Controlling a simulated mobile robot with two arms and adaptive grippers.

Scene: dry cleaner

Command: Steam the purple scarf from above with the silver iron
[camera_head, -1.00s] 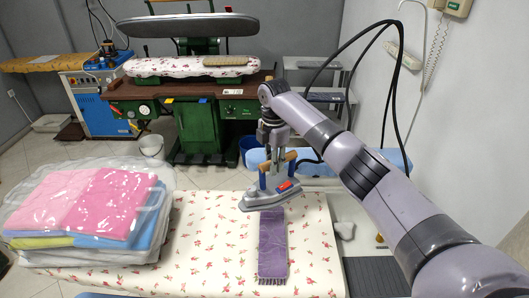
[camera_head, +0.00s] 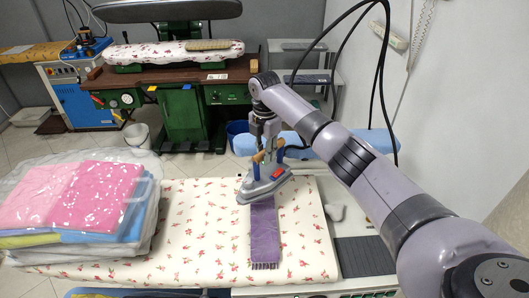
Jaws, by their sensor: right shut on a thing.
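The purple scarf (camera_head: 265,237) lies flat and lengthwise on the flower-print board (camera_head: 205,230), its fringed end toward me. The silver iron (camera_head: 262,190), with a red part on top and blue handle posts, is over the scarf's far end and hides that end. I cannot tell whether its sole touches the scarf or hangs just above it. My right gripper (camera_head: 267,150) points down and is shut on the iron's wooden handle; the fingertips are partly hidden. My left gripper is not in view.
A wrapped stack of pink, blue and green folded cloth (camera_head: 80,205) stands on the board's left. A small grey object (camera_head: 335,212) and a dark ribbed pad (camera_head: 365,256) are at the right. A pressing machine (camera_head: 165,75) stands behind. The board between stack and scarf is clear.

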